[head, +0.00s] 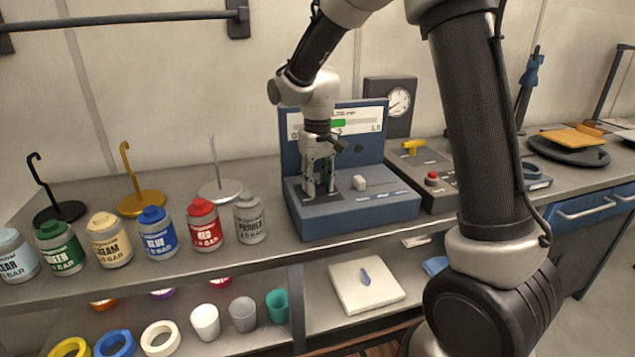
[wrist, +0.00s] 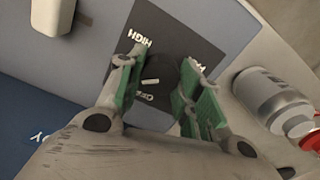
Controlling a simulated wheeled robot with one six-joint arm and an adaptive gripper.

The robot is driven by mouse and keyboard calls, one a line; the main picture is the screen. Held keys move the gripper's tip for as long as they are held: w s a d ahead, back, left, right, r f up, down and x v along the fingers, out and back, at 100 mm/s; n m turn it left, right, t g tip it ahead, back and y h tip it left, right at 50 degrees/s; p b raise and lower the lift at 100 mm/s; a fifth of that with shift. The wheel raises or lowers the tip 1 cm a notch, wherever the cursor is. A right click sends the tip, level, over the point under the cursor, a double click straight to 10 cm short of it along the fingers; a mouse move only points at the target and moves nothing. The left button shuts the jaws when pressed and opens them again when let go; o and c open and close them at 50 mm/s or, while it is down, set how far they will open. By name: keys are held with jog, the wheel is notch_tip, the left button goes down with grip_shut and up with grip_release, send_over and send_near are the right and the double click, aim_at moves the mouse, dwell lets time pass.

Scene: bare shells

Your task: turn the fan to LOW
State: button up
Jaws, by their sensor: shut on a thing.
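The blue control console (head: 365,213) stands on the bench in the head view, with a display panel at its back. My gripper (head: 320,190) reaches down onto the dark plate at its left. In the wrist view, a dark round knob (wrist: 170,74) with a short white pointer mark sits between the green-padded fingers of my gripper (wrist: 163,66), which are shut on it. The plate (wrist: 190,38) reads HIGH and OFF on the pointer's side. Another label beyond the right finger is partly hidden. The pointer mark lies between HIGH and OFF; its exact setting is hard to tell.
A white switch (head: 359,183) is right of the gripper on the console. Labelled bottles, including a grey one (head: 249,218) and a red one (head: 204,226), stand close on the left. A red-button box (head: 432,179) is on the right.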

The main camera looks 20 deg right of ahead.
aim_at(318, 184)
jog(key=shift+m, duration=0.6)
jog(key=o, duration=1.1)
jog(key=shift+c, duration=0.2)
jog(key=shift+r, duration=0.1)
notch_tip(318, 184, up, 12)
